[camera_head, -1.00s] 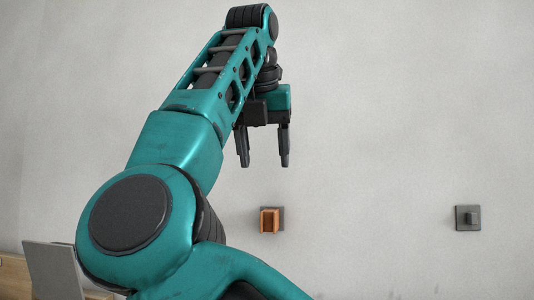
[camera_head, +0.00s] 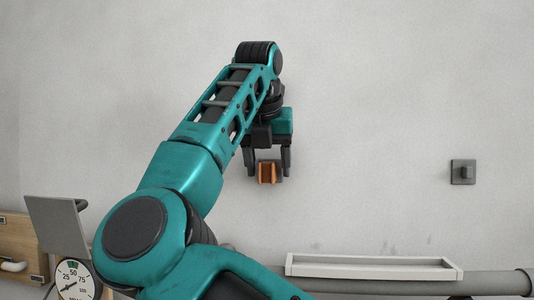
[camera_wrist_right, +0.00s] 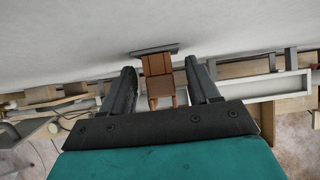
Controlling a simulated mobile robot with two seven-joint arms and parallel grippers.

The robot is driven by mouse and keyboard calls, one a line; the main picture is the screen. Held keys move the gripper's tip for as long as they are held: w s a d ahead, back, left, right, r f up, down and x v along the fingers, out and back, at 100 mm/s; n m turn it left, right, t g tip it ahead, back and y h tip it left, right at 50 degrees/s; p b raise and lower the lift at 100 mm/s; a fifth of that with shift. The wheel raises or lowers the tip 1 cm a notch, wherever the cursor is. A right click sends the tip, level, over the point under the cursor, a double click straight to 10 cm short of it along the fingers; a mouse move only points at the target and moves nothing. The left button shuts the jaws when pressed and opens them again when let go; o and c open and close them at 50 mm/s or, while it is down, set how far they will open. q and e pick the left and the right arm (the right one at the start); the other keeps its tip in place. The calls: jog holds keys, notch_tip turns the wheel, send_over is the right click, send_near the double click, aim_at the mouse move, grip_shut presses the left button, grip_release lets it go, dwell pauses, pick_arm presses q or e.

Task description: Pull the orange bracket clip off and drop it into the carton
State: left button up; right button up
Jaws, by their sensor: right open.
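The orange bracket clip (camera_head: 267,173) sits on a dark grey plate on the wall in the head view. In the right wrist view the orange-brown clip (camera_wrist_right: 158,78) stands out from its plate (camera_wrist_right: 154,50). My right gripper (camera_head: 268,166) is open, with one finger on each side of the clip. The wrist view shows the same right gripper (camera_wrist_right: 161,70) with a gap between each finger and the clip. My left gripper is not in view. I cannot make out the carton in either view.
A second grey wall plate with a knob (camera_head: 463,172) is to the right. A white tray-like ledge (camera_head: 370,267) and a grey pipe (camera_head: 490,283) run along the lower right. A dial gauge (camera_head: 74,280) and a grey panel (camera_head: 62,223) are at lower left.

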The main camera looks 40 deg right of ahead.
aim_at(267, 177)
grip_shut()
dwell(0.9)
jog(key=shift+s+a+f, duration=0.1)
jog(key=shift+a, duration=0.05)
jog(key=shift+s+a+b, duration=0.7)
jog(key=shift+s+a, duration=0.15)
jog(key=shift+a, duration=0.2)
